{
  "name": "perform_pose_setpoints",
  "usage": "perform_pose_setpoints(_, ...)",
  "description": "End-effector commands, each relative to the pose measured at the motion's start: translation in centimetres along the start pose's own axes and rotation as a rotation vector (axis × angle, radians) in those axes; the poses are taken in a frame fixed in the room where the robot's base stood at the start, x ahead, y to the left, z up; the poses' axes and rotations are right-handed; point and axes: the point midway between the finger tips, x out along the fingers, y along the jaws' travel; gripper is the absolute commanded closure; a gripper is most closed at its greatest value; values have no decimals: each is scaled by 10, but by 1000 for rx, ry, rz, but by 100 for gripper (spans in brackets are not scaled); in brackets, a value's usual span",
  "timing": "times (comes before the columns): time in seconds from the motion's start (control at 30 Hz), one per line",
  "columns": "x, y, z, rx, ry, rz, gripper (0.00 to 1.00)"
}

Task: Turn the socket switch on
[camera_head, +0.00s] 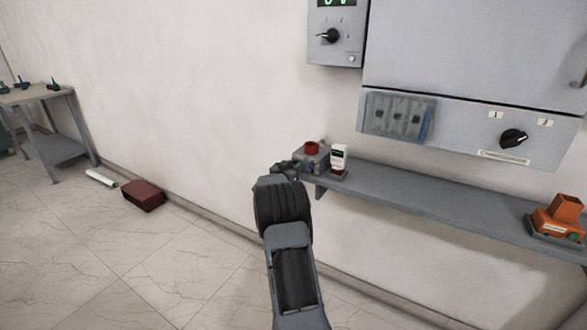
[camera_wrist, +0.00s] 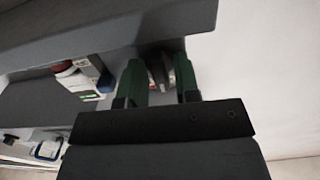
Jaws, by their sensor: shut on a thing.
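My gripper (camera_wrist: 160,80) shows in the wrist view with two green fingertips. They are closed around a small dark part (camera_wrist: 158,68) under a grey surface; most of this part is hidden. In the head view my gripper (camera_head: 284,168) is at the left end of the wall shelf, beside a grey box with a red round top (camera_head: 312,150). My wrist hides part of that place. I cannot tell for sure whether the dark part is the socket switch, or which position it is in.
The grey shelf (camera_head: 420,197) runs right along the wall. A small white box (camera_head: 339,157) stands near its left end and an orange object (camera_head: 562,217) at its right. Above are a cabinet with a black rotary knob (camera_head: 513,138) and a control box (camera_head: 336,35).

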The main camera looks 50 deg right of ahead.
Motion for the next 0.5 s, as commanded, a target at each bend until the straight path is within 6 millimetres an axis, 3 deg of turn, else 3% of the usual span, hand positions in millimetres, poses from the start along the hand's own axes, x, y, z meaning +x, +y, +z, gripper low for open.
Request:
perform_pose_setpoints(0.13, 0, 0, 1, 0, -2, 0, 60)
perform_pose_setpoints(0.5, -9, -1, 0, -1, -1, -1, 60)
